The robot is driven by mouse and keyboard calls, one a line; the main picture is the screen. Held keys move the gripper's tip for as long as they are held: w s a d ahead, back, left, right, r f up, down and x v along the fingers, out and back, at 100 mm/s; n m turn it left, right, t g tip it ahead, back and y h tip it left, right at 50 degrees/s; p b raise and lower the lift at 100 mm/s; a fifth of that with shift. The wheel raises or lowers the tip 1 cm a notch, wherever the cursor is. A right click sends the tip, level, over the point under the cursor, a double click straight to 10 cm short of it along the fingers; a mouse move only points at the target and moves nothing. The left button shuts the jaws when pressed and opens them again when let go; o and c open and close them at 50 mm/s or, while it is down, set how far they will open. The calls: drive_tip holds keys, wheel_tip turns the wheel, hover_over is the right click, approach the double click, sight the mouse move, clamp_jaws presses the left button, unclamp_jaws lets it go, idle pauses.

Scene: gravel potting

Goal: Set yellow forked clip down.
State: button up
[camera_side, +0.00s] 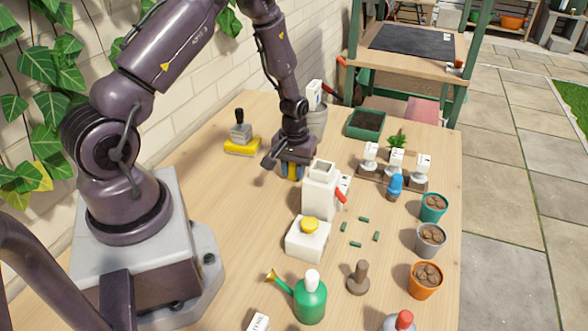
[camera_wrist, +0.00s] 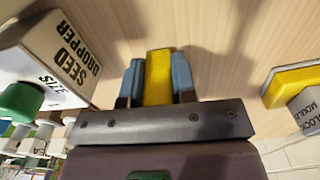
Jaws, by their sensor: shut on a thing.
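My gripper (camera_side: 291,170) points down over the table, left of the white seed dropper (camera_side: 319,191). In the wrist view its two blue-grey fingers (camera_wrist: 158,78) are shut on the yellow forked clip (camera_wrist: 158,75), which sits between them. In the side view only a small bit of yellow shows between the fingers. The clip's forked end is not clear in either view. The clip is close to the wooden table (camera_side: 215,215), but I cannot tell whether it touches it.
The seed dropper stands close on the right; it shows in the wrist view (camera_wrist: 60,55). A grey block mould on a yellow base (camera_side: 242,145) is to the left. Bare table lies left of my gripper.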

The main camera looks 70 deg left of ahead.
drive_tip(key=shift+f, duration=0.2)
drive_tip(key=shift+f, duration=0.15)
drive_tip(key=o, duration=0.9)
